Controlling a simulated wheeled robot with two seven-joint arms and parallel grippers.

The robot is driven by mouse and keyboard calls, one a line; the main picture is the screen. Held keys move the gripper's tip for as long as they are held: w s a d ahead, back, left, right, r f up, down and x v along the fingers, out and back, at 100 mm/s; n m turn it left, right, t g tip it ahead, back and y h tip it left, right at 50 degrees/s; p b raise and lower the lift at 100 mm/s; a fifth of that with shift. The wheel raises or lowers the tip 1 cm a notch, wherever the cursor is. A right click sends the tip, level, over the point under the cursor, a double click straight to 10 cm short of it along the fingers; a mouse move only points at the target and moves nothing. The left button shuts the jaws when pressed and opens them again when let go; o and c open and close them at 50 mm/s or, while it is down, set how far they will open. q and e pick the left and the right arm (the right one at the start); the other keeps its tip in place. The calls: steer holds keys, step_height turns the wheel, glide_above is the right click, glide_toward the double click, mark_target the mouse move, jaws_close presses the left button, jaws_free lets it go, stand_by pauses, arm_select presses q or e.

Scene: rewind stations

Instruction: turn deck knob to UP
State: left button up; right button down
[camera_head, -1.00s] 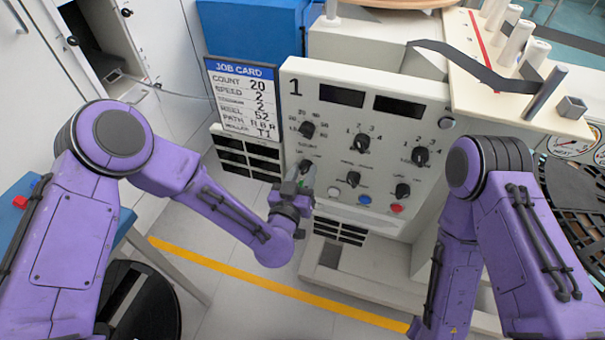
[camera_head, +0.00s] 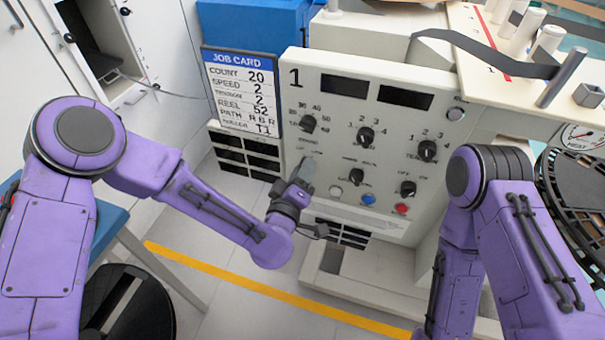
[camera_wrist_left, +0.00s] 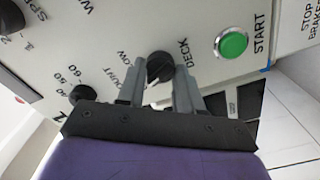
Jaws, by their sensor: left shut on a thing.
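The deck knob (camera_wrist_left: 160,68) is black and round, under the word DECK in the left wrist view. My left gripper (camera_wrist_left: 158,72) has its two grey fingers on either side of it, shut on it. The knob's pointer direction is not clear. In the head view my left gripper (camera_head: 304,170) is at the lower left of the white control panel (camera_head: 300,92) and hides the knob. A LOW label shows beside the knob in the wrist view. My right arm is at the right of the head view, its gripper out of sight.
The green START button (camera_wrist_left: 232,44) is close to the fingers. The count knob (camera_wrist_left: 83,93) is on the other side. Other black knobs, such as the speed knob (camera_head: 366,136), fill the panel. A job card (camera_head: 240,95) stands left of it.

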arm_select(q)
steer(key=shift+n, duration=0.7)
steer(key=o, duration=1)
steer(key=shift+o, duration=0.2)
steer(key=b+v, duration=0.2)
steer(key=v, duration=0.8)
steer(key=shift+s+b, duration=0.3)
steer(key=shift+b, duration=0.1)
